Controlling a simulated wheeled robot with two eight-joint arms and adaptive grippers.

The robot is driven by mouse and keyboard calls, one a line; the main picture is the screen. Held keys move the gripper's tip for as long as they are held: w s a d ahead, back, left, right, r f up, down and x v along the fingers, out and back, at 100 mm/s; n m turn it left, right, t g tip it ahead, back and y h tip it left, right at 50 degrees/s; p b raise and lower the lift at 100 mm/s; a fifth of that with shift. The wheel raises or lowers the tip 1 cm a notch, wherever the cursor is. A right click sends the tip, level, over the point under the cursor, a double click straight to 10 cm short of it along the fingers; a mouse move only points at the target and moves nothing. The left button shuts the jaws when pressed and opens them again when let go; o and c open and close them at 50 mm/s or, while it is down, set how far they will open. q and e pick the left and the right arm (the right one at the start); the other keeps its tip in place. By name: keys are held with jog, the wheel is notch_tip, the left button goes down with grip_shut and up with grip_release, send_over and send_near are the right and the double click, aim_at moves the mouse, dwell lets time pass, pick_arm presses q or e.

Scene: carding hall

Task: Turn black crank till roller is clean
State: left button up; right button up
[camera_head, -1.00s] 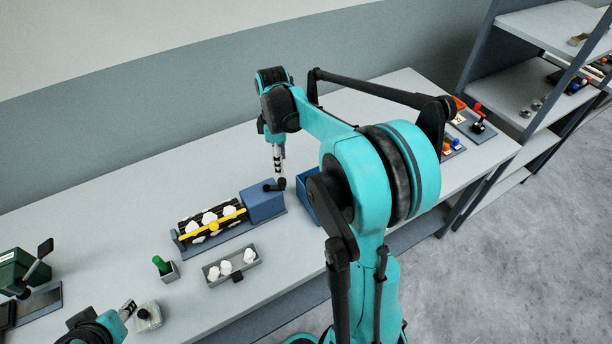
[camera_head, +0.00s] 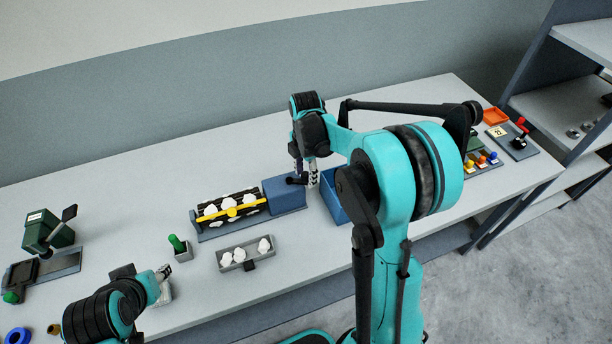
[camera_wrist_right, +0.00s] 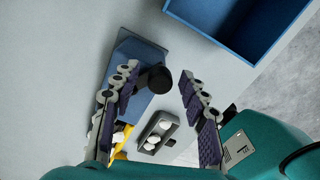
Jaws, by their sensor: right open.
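The roller (camera_head: 240,201) is black with white tufts on it and a yellow bar along its front. It joins a blue housing (camera_head: 288,197) at its right end. The black crank (camera_head: 295,180) sticks out from the housing; its round knob (camera_wrist_right: 157,79) shows in the right wrist view. My right gripper (camera_head: 306,178) is at the crank, and in the wrist view (camera_wrist_right: 159,74) its fingers stand apart on either side of the knob, with a gap at the right finger. My left gripper (camera_head: 163,272) is at the lower left, by a pale block (camera_head: 165,291); its jaw opening is unclear.
A grey tray (camera_head: 232,266) with white tufts lies in front of the roller. A green-handled tool (camera_head: 177,243) stands in a small holder to its left. A blue open bin (camera_head: 334,207) is close right of the crank. A green device (camera_head: 45,233) stands far left.

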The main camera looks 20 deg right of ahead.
jog(key=shift+f, duration=0.2)
grip_shut()
jog(key=shift+s+a+m, duration=0.1)
jog(key=shift+s+m, duration=0.05)
jog(key=shift+m, duration=0.15)
